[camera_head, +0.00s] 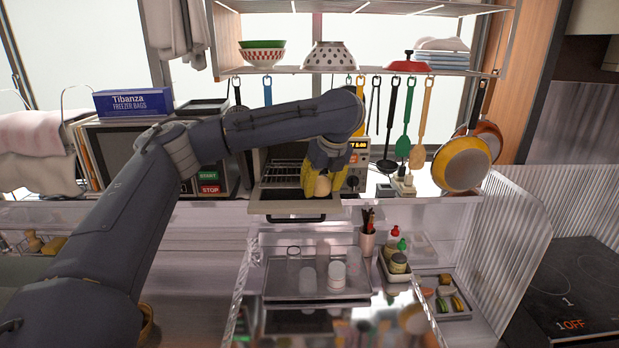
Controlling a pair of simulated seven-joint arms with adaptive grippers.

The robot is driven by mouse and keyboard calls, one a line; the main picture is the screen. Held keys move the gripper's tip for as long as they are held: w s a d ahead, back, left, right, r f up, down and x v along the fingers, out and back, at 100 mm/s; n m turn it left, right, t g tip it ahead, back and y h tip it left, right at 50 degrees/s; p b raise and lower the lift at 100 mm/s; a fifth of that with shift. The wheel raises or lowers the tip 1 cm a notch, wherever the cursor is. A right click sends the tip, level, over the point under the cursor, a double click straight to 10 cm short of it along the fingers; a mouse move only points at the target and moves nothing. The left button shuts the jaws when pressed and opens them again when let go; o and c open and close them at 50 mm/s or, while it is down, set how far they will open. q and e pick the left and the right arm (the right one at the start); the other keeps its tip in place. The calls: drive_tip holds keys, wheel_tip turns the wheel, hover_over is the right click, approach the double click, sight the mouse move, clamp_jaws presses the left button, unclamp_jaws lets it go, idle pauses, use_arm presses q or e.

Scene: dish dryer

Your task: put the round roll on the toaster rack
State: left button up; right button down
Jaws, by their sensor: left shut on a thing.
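My left gripper (322,178) has yellow fingers and is at the front opening of the toaster oven. It is shut on the round roll (322,187), a small pale, rounded piece that shows between the fingertips. The toaster's door (270,208) is folded down flat towards me. The toaster rack (281,168) shows as thin wires inside the opening, left of the gripper. The gripper and roll are in front of the right part of the opening. I cannot tell whether the roll touches the rack. My right gripper is not in view.
A microwave (108,147) with a blue box (133,103) on top stands at the left. Utensils hang above the counter, and a pan (461,164) hangs at the right. A tray (280,290) with cups and a condiment holder (394,273) are in front below the toaster.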

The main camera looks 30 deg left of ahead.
use_arm(q)
hover_over(296, 178)
drive_tip(key=d, duration=0.1)
drive_tip(key=shift+s, duration=0.45)
drive_tip(key=shift+f, duration=1.8)
drive_tip(key=shift+f, duration=0.15)
drive_tip(key=o, duration=1.1)
drive_tip(key=v, duration=1.2)
drive_tip(key=shift+d, duration=0.1)
